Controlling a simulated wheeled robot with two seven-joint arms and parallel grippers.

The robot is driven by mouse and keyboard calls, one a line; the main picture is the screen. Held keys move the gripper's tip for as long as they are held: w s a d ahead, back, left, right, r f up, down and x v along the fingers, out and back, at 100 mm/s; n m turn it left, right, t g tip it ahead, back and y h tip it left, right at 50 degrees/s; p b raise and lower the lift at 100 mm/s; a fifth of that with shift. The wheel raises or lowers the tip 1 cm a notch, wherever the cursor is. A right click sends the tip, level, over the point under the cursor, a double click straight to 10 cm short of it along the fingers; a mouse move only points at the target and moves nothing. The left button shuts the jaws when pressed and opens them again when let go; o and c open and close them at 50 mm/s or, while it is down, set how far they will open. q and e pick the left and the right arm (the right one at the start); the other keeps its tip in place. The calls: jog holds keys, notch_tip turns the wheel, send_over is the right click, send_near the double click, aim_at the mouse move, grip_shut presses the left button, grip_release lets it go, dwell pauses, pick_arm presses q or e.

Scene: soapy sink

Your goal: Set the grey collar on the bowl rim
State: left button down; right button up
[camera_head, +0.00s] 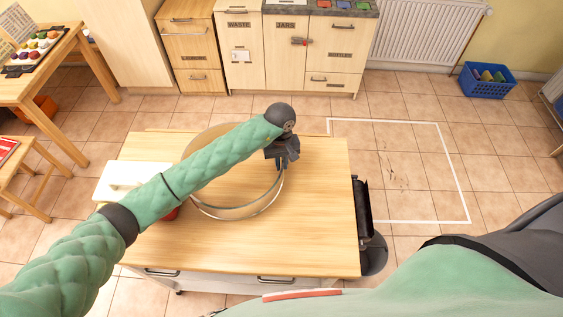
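A large clear glass bowl (240,213) stands on the wooden worktop, and my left arm crosses over it. My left gripper (284,160) is dark grey and points down at the bowl's right rim. From this view I cannot tell whether its fingers are open or shut, or whether they touch the rim. I cannot make out a grey collar; it may be hidden by the gripper or arm.
The wooden worktop (310,235) is clear in front and to the right of the bowl. A white lidded box (125,175) stands at its left, and a small red thing shows under my arm. A dark object (362,205) is at its right edge. Cabinets (290,55) stand behind.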

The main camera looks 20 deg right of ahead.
pick_arm(q)
jog(key=c, duration=1.5)
grip_release()
